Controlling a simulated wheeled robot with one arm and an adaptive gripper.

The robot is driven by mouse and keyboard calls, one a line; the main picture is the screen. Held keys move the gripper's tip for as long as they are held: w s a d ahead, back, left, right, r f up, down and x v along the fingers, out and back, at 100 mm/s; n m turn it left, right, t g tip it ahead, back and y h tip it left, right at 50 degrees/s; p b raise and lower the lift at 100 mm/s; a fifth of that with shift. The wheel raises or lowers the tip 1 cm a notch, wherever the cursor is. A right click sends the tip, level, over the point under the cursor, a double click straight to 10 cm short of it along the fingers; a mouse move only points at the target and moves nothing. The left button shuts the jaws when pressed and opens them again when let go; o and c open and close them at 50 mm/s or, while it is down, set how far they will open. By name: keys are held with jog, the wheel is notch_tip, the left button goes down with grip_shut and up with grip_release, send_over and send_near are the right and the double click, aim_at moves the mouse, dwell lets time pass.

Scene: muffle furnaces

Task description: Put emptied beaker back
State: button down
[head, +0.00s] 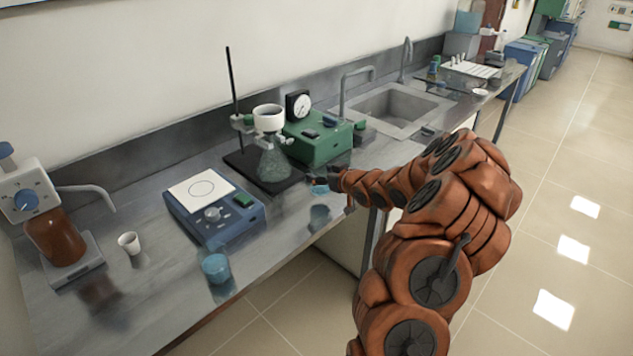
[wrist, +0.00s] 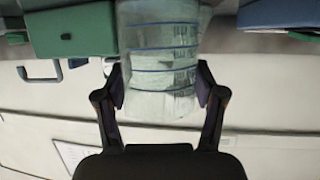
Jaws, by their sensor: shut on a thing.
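My gripper (wrist: 161,90) is shut on a clear beaker (wrist: 158,65) with blue lines. The fingers press on its two sides. No liquid can be made out in it. In the head view my gripper (head: 325,182) is at the bench's front edge, right of the flask stand. The held beaker (head: 320,189) is small there and partly hidden by the gripper. I cannot tell whether it touches the bench. A second beaker (head: 215,267) with blue contents stands at the front edge, in front of the blue stirrer.
A conical flask (head: 273,166) under a white funnel (head: 268,118) stands on the rod stand. A green box (head: 320,142) is behind my gripper. The blue stirrer (head: 214,212) is to the left. A bluish-grey shape, perhaps a reflection, shows just in front of my gripper.

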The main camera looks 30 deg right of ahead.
jog(key=shift+w+a+f, duration=0.15)
jog(key=shift+w+a, duration=0.4)
jog(key=shift+w, duration=0.15)
jog(key=shift+f+p, duration=0.8)
jog(key=shift+f, duration=0.9)
jog(key=shift+f, duration=0.2)
jog(key=shift+c, duration=0.6)
grip_release()
jog(key=shift+r, duration=0.1)
